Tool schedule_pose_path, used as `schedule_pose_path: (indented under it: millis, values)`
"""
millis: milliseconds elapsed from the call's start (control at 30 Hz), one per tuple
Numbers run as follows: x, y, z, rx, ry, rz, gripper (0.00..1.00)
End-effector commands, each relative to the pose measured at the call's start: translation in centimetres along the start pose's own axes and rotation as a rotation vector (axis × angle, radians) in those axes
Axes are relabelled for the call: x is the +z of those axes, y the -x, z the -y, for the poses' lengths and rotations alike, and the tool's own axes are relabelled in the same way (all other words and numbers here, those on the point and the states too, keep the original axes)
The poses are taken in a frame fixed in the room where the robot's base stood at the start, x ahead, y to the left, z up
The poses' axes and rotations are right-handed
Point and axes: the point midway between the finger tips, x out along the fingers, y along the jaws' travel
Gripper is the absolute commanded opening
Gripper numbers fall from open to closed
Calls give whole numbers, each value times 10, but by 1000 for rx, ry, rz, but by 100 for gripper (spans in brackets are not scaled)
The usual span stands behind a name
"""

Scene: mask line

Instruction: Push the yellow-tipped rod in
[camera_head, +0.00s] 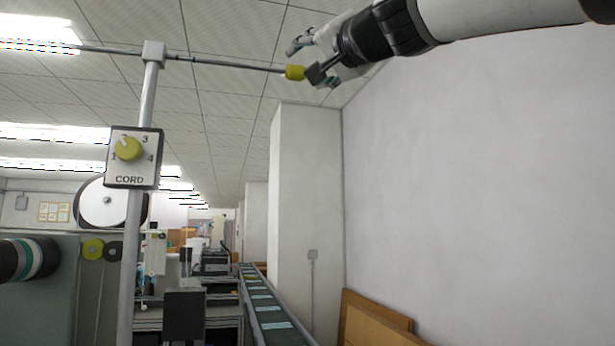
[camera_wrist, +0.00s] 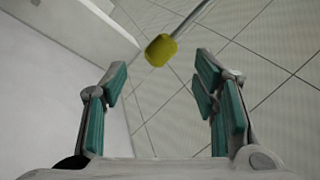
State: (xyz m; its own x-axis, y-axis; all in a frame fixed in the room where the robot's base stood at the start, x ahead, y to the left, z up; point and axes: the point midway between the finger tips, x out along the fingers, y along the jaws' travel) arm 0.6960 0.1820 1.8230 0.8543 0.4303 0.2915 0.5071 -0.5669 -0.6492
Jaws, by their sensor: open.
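The yellow-tipped rod (camera_head: 225,64) runs level through a grey clamp (camera_head: 153,54) at the top of a pole, with its yellow tip (camera_head: 295,72) at the right end. My gripper (camera_head: 310,60) is at the upper middle, just right of the tip; whether it touches the tip cannot be told in the head view. In the wrist view the yellow tip (camera_wrist: 161,50) is ahead of my gripper (camera_wrist: 160,88), beyond the fingers and roughly between them. The gap between the teal-padded fingers is empty and open.
A dial box marked CORD (camera_head: 134,157) is mounted on the pole (camera_head: 131,260) below the clamp. A white wall (camera_head: 480,190) and a white pillar (camera_head: 300,210) stand at the right. A conveyor (camera_head: 272,310) runs below. The air around the tip is clear.

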Motion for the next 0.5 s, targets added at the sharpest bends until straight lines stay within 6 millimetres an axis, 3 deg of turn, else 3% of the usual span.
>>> schedule_pose_path:
  millis: [500]
  values:
    - [-2,-59,3,-1,-4,2,54]
